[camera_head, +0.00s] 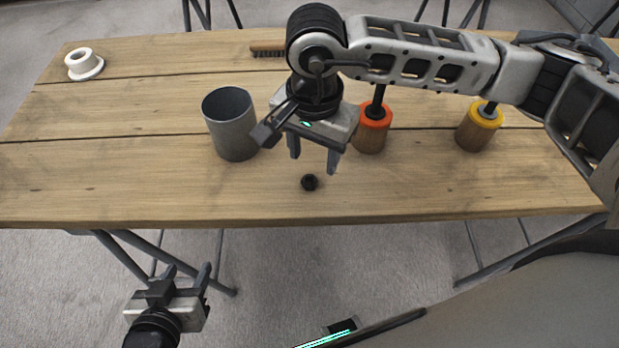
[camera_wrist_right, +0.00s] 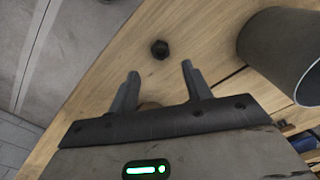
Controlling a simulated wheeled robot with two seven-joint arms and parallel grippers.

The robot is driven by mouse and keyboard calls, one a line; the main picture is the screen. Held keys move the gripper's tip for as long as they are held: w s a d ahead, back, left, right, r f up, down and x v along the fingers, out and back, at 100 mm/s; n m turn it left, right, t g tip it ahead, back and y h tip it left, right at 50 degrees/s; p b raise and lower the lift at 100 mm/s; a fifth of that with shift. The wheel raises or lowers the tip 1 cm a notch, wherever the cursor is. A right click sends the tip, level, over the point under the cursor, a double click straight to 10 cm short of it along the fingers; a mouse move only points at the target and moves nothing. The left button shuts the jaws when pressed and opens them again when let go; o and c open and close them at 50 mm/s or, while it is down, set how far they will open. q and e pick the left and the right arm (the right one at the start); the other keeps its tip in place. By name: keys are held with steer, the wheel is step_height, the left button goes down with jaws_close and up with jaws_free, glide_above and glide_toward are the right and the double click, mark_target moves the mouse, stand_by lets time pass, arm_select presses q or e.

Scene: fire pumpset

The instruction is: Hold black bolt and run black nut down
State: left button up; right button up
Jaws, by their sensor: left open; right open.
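A small black hex piece (camera_head: 310,182), which looks like the black nut, lies on the wooden table near its front edge. It also shows in the right wrist view (camera_wrist_right: 160,49), beyond the fingertips. My right gripper (camera_head: 313,163) is open and empty above the table, pointing down just behind the piece; its fingers also show in the right wrist view (camera_wrist_right: 160,72). My left gripper (camera_head: 187,270) is open and empty, in front of the table's front edge at lower left. I cannot make out a separate black bolt.
A grey metal cup (camera_head: 230,140) stands left of my right gripper. Wooden cylinders with an orange collar (camera_head: 371,138) and a yellow collar (camera_head: 477,134) stand at right, each with a shaft upward. A white flanged ring (camera_head: 85,64) and a brush (camera_head: 267,48) lie farther back. The table's left front is clear.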

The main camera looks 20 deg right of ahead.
mark_target(311, 183)
steer(key=shift+a+f+p, duration=0.15)
steer(key=shift+f+p, duration=0.15)
steer(key=shift+f, duration=1.05)
steer(key=shift+a+f+p, duration=0.1)
steer(key=shift+f+p, duration=0.15)
steer(key=shift+f, duration=1.05)
steer(key=shift+c, duration=0.3)
steer(key=c, duration=1)
